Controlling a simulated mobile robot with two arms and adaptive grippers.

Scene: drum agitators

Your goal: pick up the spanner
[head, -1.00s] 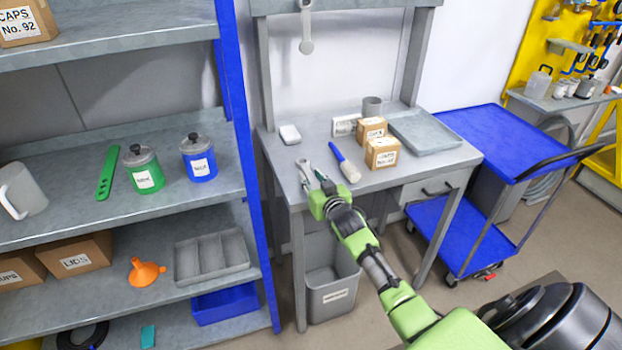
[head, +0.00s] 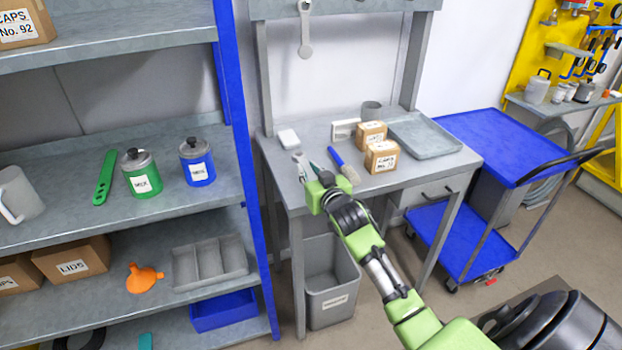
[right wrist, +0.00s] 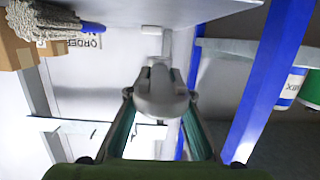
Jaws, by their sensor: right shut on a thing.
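The spanner (head: 299,163) is grey metal and shows at the front left of the grey workbench (head: 345,190) in the head view. My right gripper (head: 315,178) reaches over the bench's front edge and is shut on it. In the right wrist view the spanner's rounded grey end (right wrist: 160,95) sits between the two teal fingers of the gripper (right wrist: 160,106). The rest of the spanner is partly hidden by the gripper. I cannot tell clearly how far it is from the bench top. My left gripper is not in view.
A blue-handled brush (head: 344,164) lies close to the right of the gripper. Small cartons (head: 381,157) and a grey tray (head: 424,136) stand farther right. A white block (head: 287,138) lies behind the spanner. A blue shelf post (head: 246,180) stands to the left; a bin (head: 330,290) is below.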

